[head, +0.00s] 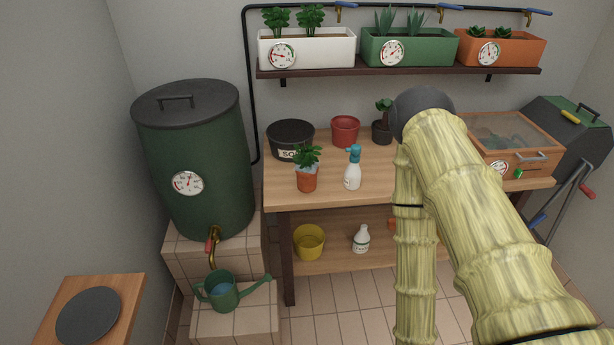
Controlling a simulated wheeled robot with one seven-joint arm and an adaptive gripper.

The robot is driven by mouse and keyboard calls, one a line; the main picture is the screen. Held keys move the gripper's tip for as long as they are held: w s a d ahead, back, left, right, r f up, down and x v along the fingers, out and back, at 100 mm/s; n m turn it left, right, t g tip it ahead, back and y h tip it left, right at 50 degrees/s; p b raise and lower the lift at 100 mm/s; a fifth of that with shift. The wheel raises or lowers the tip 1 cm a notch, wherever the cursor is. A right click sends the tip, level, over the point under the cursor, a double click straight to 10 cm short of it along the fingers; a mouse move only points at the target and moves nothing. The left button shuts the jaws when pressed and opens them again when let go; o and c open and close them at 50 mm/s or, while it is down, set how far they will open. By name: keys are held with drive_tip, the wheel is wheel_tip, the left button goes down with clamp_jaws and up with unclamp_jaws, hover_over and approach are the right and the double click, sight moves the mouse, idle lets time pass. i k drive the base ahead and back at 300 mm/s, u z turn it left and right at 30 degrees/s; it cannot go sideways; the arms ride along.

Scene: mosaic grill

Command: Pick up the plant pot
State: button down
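A small terracotta plant pot (307,182) with a leafy green plant stands upright near the front left of the wooden bench (280,190). A pale blue-grey patch shows at its rim. An empty-looking red pot (345,131) stands behind it, and a dark pot with a small plant (382,134) is to the right of that one. My bamboo-patterned arm rises on the right, bends at a dark joint and runs down out of the bottom edge. My gripper is out of view. The arm hides part of the bench.
A white spray bottle (352,172) stands close right of the terracotta pot; a black soil tub (290,140) is behind it. A wooden box with a clear lid (545,128) is at right. A green barrel (205,150) stands left. A planter shelf (400,71) hangs above.

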sight(306, 166)
drive_tip(key=u, duration=0.5)
drive_tip(key=k, duration=1.05)
drive_tip(key=z, duration=0.55)
drive_tip(key=i, duration=1.45)
drive_tip(key=u, duration=0.65)
